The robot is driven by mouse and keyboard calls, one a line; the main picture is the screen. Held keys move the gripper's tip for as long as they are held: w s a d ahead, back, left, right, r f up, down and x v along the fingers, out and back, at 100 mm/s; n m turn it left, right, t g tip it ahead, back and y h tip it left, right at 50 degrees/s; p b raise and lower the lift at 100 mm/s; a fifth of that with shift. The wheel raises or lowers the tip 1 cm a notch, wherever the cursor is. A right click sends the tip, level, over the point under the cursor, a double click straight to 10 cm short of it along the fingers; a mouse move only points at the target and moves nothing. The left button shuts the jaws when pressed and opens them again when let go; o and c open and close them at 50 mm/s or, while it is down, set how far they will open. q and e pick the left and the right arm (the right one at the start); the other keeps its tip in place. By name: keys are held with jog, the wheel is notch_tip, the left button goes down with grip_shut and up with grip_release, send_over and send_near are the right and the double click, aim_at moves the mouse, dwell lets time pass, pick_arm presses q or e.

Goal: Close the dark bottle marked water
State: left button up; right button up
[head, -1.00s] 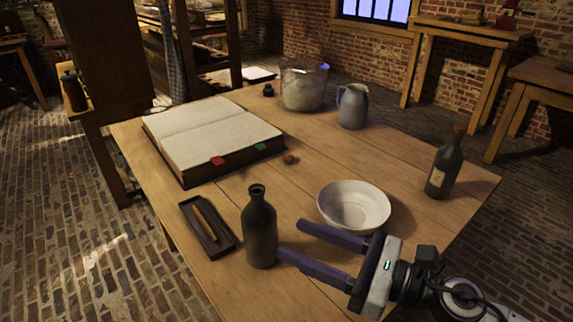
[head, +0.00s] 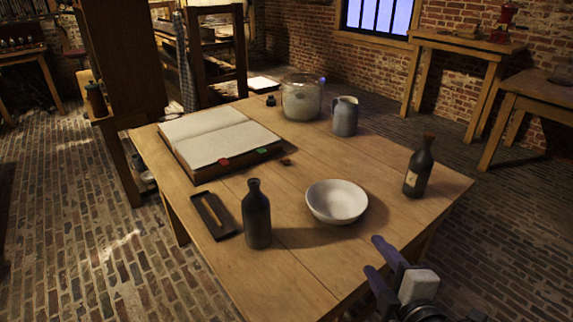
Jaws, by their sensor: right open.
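A dark bottle (head: 257,218) stands upright near the front edge of the table, and no stopper shows in its mouth. A second dark bottle (head: 418,170) with a pale label and a cork in its neck stands upright at the right. I cannot read any marking on either. A small brown piece, perhaps a cork (head: 286,162), lies on the table beside the book. My right gripper (head: 374,255) is open and empty at the table's front right edge, apart from both bottles. My left gripper is not in view.
The front middle is clear.

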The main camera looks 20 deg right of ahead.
jog(key=s+a+f+m+g+y+b, duration=0.1)
jog(key=s+a+f+m+g, duration=0.25)
jog(key=s+f+m, duration=0.35)
jog(key=s+a+f+m+g+y+b, duration=0.1)
jog(key=s+a+f+m+g+b, duration=0.25)
jog(key=f, duration=0.55)
pick_arm(q)
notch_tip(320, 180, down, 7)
jog(key=b, duration=0.5)
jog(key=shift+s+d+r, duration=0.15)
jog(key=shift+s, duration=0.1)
pick_arm(e)
jog(key=s+a+f+m+t+y, duration=0.1)
jog(key=a+f, duration=0.2)
jog(key=f, duration=0.3)
jog(key=s+a+f+t+y, duration=0.1)
jog(key=a+f+y, duration=0.1)
jog(key=f, duration=0.5)
jog(key=shift+s+a+m, duration=0.35)
jog(key=shift+s+a, duration=0.05)
jog(key=shift+a, duration=0.5)
